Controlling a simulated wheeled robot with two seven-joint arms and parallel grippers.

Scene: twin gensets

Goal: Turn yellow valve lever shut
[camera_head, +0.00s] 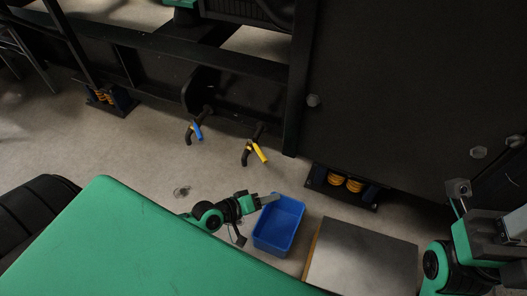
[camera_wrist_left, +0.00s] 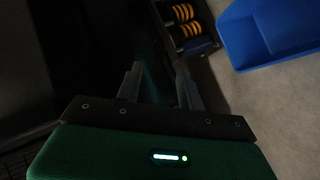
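The yellow valve lever (camera_head: 259,152) hangs from a black pipe fitting under the dark machine frame in the head view, angled down to the right. Its valve's black outlet (camera_head: 247,155) points down beside it. My left gripper (camera_head: 270,199) is below the lever and apart from it, by the blue bin's upper left corner in the picture. In the left wrist view the two fingers of my left gripper (camera_wrist_left: 158,80) stand apart with nothing seen between them. My right gripper (camera_head: 459,189) is far right, by the dark panel; its fingers are not clear. The wrist view does not show the lever.
A similar valve with a blue lever (camera_head: 198,130) hangs left of the yellow one. A blue bin (camera_head: 262,243) and a grey-topped box (camera_head: 362,262) stand on the floor. Yellow spring mounts (camera_head: 346,184) sit under the dark panel (camera_head: 400,90). Floor below the levers is mostly clear.

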